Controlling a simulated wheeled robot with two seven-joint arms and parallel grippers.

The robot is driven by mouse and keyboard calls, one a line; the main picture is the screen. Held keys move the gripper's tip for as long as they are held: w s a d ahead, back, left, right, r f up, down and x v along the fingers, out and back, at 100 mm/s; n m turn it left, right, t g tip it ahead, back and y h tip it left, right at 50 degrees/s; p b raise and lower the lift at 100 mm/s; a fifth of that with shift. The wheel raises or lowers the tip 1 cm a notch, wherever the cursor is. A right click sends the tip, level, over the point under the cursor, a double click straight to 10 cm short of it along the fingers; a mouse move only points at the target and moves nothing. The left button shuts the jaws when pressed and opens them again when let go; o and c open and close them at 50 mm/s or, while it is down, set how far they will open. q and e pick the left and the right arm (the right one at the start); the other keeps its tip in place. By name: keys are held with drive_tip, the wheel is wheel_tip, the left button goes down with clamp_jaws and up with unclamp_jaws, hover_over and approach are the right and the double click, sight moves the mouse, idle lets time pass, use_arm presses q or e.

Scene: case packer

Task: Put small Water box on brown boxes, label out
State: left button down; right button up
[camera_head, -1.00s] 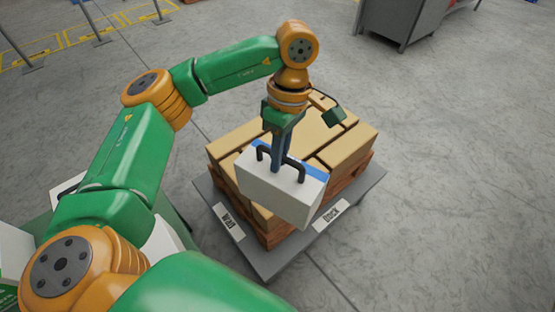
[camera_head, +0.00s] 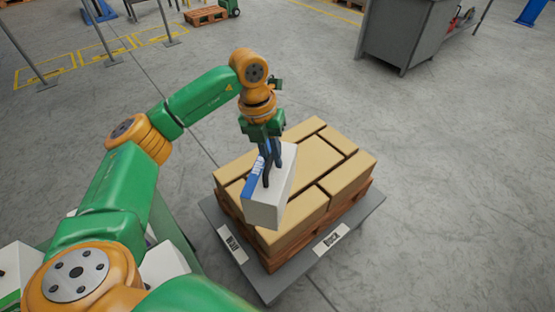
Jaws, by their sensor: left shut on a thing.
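The small Water box (camera_head: 266,208), white with a blue label strip (camera_head: 254,180) along its left top edge, hangs from my left gripper (camera_head: 268,172). The gripper is shut on the box's dark handle. The box is over the near left part of the brown boxes (camera_head: 329,172), partly hiding them. I cannot tell whether it touches them. The brown boxes form a flat-topped layer on a wooden pallet (camera_head: 318,225). My right gripper is not in view.
The pallet stands on a grey platform (camera_head: 372,215) with white labels on its front edges. Most of the brown boxes' top is clear. A grey cabinet (camera_head: 405,35) stands at the back right. White boxes (camera_head: 165,262) lie at the lower left, partly behind my arm.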

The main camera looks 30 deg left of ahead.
sight(259, 158)
use_arm(q)
drive_tip(key=n, duration=0.2)
drive_tip(key=a+n+p, duration=0.1)
drive_tip(key=n, duration=0.1)
drive_tip(key=w+a+r+n+t, duration=0.1)
drive_tip(key=n, duration=0.1)
drive_tip(key=shift+a+r+y+p, duration=0.1)
drive_tip(key=shift+a+y+p, duration=0.2)
drive_tip(key=shift+p, duration=0.1)
drive_tip(key=a+n, duration=0.1)
drive_tip(key=n, duration=0.1)
drive_tip(key=n+p, duration=0.1)
drive_tip(key=n, duration=0.1)
drive_tip(key=shift+w+a+r+y, duration=0.1)
drive_tip(key=shift+w+a+y, duration=0.05)
drive_tip(key=shift+a+y, duration=0.2)
drive_tip(key=shift+a+n, duration=0.15)
drive_tip(key=shift+n, duration=0.25)
wheel_tip(259, 158, down, 2)
drive_tip(key=shift+f+b, duration=0.1)
drive_tip(key=shift+b, duration=0.9)
drive_tip(key=shift+w+r+p, duration=0.1)
drive_tip(key=shift+r+p, duration=0.25)
drive_tip(key=shift+f, duration=0.1)
